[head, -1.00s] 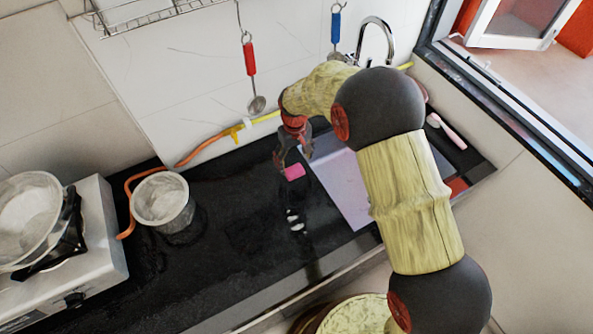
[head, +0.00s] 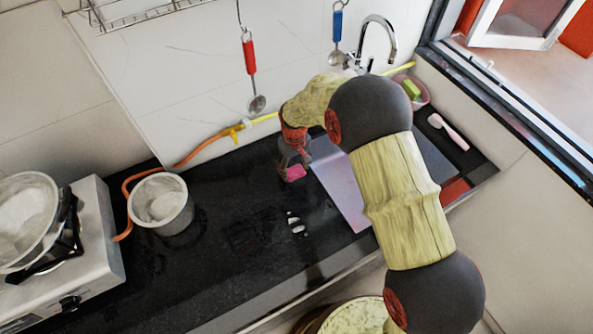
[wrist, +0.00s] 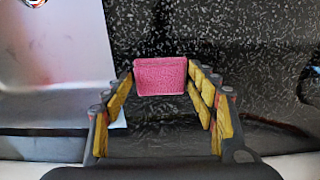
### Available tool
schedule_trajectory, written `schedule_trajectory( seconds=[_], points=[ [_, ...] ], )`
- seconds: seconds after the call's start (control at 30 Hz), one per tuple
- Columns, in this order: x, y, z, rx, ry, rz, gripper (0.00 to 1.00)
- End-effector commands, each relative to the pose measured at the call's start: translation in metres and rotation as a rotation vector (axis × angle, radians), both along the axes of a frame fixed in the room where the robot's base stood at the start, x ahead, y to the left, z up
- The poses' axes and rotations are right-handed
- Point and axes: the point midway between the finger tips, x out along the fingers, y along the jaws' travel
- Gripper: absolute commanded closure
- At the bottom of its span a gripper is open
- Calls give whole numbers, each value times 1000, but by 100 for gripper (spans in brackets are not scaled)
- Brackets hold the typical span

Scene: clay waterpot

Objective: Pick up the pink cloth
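The pink cloth (head: 296,172) is a small folded block on the black counter, left of the sink. In the wrist view the pink cloth (wrist: 160,76) sits straight ahead, between the tips of my fingers. My gripper (head: 293,167) is low over it, and the fingers partly hide it in the head view. In the wrist view my gripper (wrist: 160,88) is open, with one finger on each side of the cloth. Small dark gaps show between the cloth and the fingers. I cannot tell whether the fingertips touch the counter.
A metal sink (head: 342,190) lies close to the right of the cloth. A grey pot (head: 160,205) and a stove (head: 75,255) stand left. An orange hose (head: 205,146) runs along the wall behind. White pieces (head: 295,226) lie in front. Counter between pot and cloth is clear.

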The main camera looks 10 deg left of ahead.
Motion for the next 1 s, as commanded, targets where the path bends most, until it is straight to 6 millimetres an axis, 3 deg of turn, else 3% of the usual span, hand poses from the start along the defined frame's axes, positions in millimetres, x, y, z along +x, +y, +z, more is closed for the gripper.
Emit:
schedule_trajectory(
  seconds=[0.3,0.63,0.87,1.0],
  points=[
    [0,0,0,0,0,0,63],
    [1,0,5,1,-1,0,64],
    [0,0,34,2,-2,0,64],
    [-15,-12,58,2,-3,-1,64]
  ],
)
